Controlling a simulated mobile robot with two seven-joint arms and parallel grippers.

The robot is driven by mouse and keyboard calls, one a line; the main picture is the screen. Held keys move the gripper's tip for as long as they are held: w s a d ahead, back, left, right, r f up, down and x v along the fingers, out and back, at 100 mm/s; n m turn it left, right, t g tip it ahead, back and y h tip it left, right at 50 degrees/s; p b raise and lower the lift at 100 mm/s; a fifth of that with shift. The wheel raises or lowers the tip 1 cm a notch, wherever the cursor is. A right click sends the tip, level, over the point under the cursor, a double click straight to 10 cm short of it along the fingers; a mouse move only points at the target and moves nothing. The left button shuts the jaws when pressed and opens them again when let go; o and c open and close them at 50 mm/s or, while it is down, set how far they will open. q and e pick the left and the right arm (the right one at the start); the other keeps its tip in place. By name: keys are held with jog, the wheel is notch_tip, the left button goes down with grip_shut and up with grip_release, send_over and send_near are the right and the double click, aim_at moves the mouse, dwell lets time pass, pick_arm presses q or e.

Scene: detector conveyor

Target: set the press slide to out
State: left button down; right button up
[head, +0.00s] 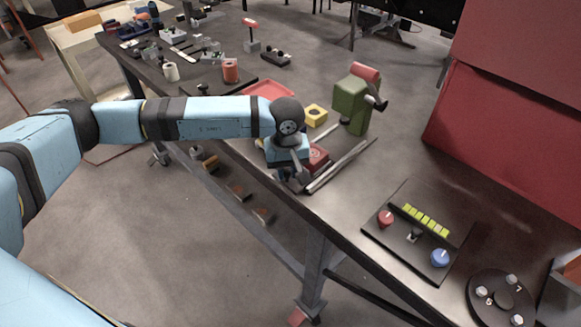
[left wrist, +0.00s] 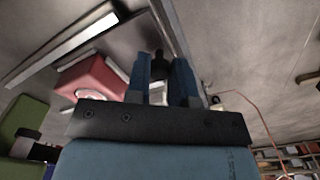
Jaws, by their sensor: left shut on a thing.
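The press is a green body (head: 347,105) with a red top and a dark lever, standing on the dark bench. Its slide is a red block (head: 317,158) between two metal rails (head: 342,165), at the rail end near the bench's front edge and apart from the green body. My left gripper (head: 291,178) is at the front side of this block, partly hidden by its own wrist. In the left wrist view the red block (left wrist: 95,85) is left of the fingers. The blue fingers (left wrist: 162,75) are shut on a dark handle (left wrist: 158,62). My right gripper is out of view.
A yellow block (head: 316,114) with a dark hole sits beside the press. A black panel (head: 425,262) with red and blue knobs and a round dial plate (head: 502,298) lie to the right. A red tray (head: 268,90) and an orange cylinder (head: 231,71) stand behind my left arm.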

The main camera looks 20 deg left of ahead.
pick_arm(q)
jog(key=c, duration=1.2)
grip_release()
jog(key=shift+s+f, duration=0.1)
jog(key=shift+s, duration=0.05)
jog(key=shift+o, duration=1.1)
jog(key=shift+s+a, duration=0.15)
jog(key=shift+r, duration=0.3)
notch_tip(320, 180, up, 13)
jog(key=b, duration=0.1)
jog(key=shift+r+b, duration=0.2)
jog(key=shift+b, duration=0.15)
